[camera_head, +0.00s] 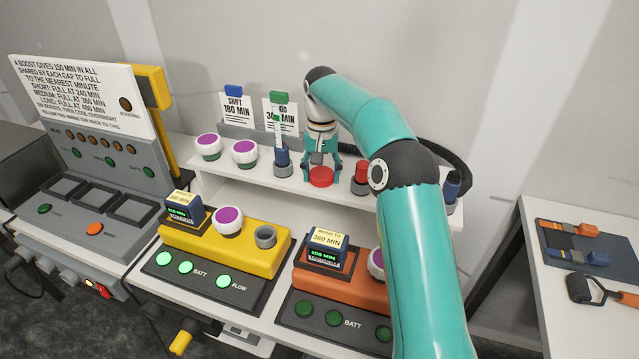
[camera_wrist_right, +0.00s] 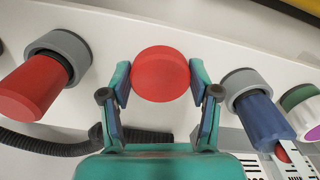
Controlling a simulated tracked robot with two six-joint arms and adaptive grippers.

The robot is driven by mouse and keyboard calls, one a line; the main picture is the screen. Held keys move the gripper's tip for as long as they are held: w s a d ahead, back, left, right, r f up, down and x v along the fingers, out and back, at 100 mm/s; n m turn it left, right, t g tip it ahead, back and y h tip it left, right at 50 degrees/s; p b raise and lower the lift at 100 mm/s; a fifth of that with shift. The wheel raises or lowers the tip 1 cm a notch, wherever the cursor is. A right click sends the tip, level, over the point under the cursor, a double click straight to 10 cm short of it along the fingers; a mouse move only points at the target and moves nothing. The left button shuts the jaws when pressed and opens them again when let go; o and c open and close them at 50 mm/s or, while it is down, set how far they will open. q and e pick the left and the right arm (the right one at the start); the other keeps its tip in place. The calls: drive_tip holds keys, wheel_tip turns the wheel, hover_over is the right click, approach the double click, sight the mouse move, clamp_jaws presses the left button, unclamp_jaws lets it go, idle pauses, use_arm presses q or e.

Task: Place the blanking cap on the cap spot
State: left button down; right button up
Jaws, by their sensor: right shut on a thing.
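A round red cap, which I take as the blanking cap (camera_head: 321,178), is between the fingertips of my right gripper (camera_head: 321,170) at the white upper shelf. In the right wrist view the red cap (camera_wrist_right: 160,74) shows its round face, and the gripper (camera_wrist_right: 160,82) is shut on it from both sides. I cannot tell whether the cap touches the shelf. No marked cap spot can be made out; the shelf under the cap is hidden. My left gripper is not in view.
On the white shelf (camera_head: 215,182), a blue plug in a grey holder (camera_head: 283,162) stands left of the gripper and a red one (camera_head: 361,178) right. Purple-topped caps (camera_head: 244,153) stand further left. Below are a yellow unit (camera_head: 200,240) with an open grey port (camera_head: 265,237) and an orange unit (camera_head: 335,287).

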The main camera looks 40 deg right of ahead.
sight(321, 174)
drive_tip(key=shift+f, duration=0.1)
drive_tip(key=o, duration=1.3)
drive_tip(key=shift+c, duration=0.2)
wheel_tip(321, 174, up, 12)
drive_tip(key=p, duration=0.4)
